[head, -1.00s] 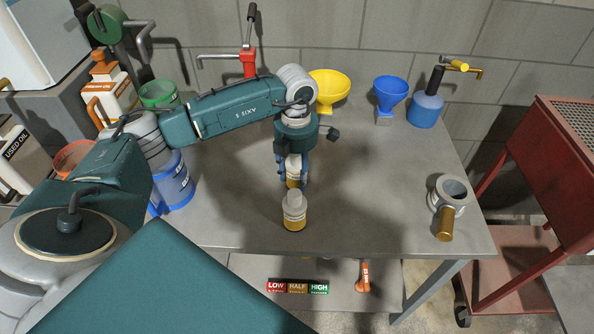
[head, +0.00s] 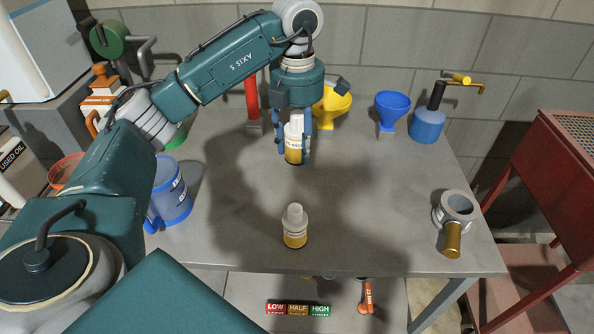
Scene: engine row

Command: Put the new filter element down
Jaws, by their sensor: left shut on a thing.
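My left gripper (head: 293,148) is shut on a small labelled bottle-like thing (head: 294,142), white at the top and amber below. It is held upright above the table, its upper part partly hidden between the fingers. A similar amber bottle with a white cap (head: 295,227) stands upright near the table's front edge, apart from the held one. No thing is clearly recognisable as a new filter element. A grey ring-shaped housing with a brass-coloured cylinder (head: 452,240) sits at the table's right. My right gripper is not in view.
On the grey table (head: 380,215) stand a blue jug (head: 172,195) at left, a yellow funnel (head: 332,103), a blue funnel (head: 392,107) and a blue pump can (head: 427,125) at the back. The middle right is clear. A red cart (head: 560,190) stands beyond the right edge.

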